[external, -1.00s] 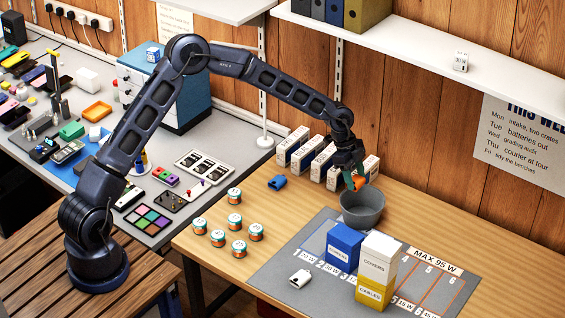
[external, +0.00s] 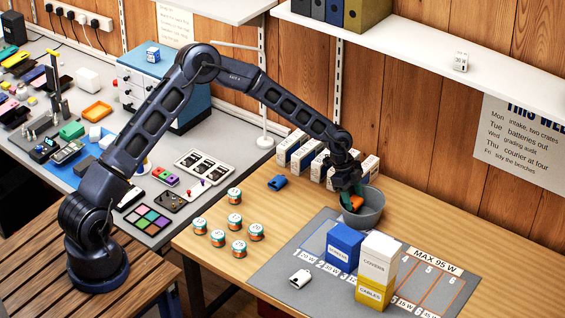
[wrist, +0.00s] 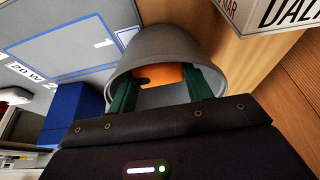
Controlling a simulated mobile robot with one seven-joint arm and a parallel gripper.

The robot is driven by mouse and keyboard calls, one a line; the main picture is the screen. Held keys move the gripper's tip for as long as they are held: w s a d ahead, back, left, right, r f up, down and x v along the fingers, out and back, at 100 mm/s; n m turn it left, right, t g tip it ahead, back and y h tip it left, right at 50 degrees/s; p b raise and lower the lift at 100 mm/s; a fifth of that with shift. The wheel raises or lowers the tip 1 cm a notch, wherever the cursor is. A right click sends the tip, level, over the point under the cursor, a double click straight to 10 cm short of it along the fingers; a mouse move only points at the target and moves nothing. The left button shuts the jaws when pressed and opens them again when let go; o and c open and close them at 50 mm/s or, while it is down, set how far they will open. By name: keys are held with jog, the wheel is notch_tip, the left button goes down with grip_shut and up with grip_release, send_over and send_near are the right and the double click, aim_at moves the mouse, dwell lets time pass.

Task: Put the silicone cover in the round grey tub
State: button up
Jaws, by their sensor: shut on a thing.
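The round grey tub (external: 367,212) stands on the wooden table at the back edge of the grey mat. My gripper (external: 352,200) reaches down into the tub's mouth, shut on an orange silicone cover (external: 356,203). In the wrist view, the cover (wrist: 160,76) sits between the two green fingers (wrist: 165,88), inside the rim of the tub (wrist: 160,42). The tub's floor is mostly hidden, and I cannot tell whether the cover touches it.
White boxes (external: 295,148) stand in a row behind the tub. A blue box (external: 344,247) and a white-and-yellow box (external: 377,270) stand on the mat (external: 290,255) in front. Several small jars (external: 235,222) and a blue item (external: 277,182) lie to the left.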

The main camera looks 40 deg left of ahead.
jog(key=shift+f, duration=0.55)
jog(key=o, duration=0.7)
